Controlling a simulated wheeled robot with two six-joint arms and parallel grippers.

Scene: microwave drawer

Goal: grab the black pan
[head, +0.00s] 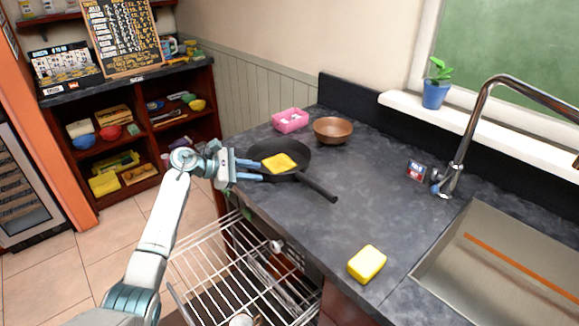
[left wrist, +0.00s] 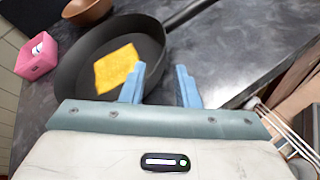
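The black pan (head: 301,154) lies on the dark counter with a yellow slice-like item (head: 279,163) in it. Its handle (head: 318,188) points to the front right in the head view. My left gripper (head: 258,171) is at the pan's near left edge, its blue fingers apart. In the left wrist view the open fingers (left wrist: 161,88) reach over the near rim of the pan (left wrist: 75,72), with the yellow item (left wrist: 117,69) just beyond one fingertip. Whether the fingers touch the pan is unclear. My right gripper does not show.
A pink box (head: 290,120) and a brown bowl (head: 333,130) stand behind the pan. A yellow sponge (head: 367,264) lies near the sink (head: 435,277). A pulled-out wire rack (head: 215,262) is below the counter edge. The counter's middle (head: 370,200) is clear.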

